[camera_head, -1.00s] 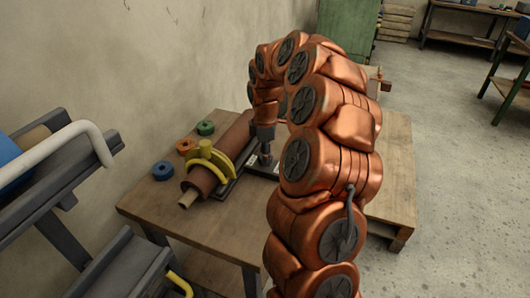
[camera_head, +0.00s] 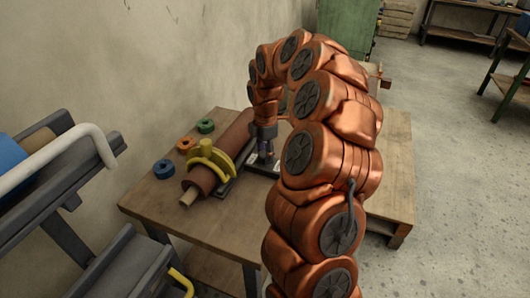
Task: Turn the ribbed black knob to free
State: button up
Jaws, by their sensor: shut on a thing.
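My gripper (camera_head: 265,157) points down at the right end of a dark device on the wooden table, beside a brown roll. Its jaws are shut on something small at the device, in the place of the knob. The ribbed black knob itself cannot be made out; the fingers and the small scale hide it. A pale plate (camera_head: 262,168) shows under the fingers. My copper arm covers the area to the right of the gripper.
A brown roll (camera_head: 230,143) with a yellow clamp (camera_head: 208,157) lies on the wooden table (camera_head: 222,225). Blue (camera_head: 163,169), orange (camera_head: 186,144) and green (camera_head: 205,126) rings lie along the wall side. A grey rack with a white bar (camera_head: 60,150) stands at left.

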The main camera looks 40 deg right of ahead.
jog(key=shift+s+f, duration=0.1)
jog(key=shift+f, duration=0.05)
jog(key=o, duration=1.2)
notch_tip(320, 180, up, 12)
jog(key=shift+r, duration=0.1)
jog(key=shift+a, duration=0.1)
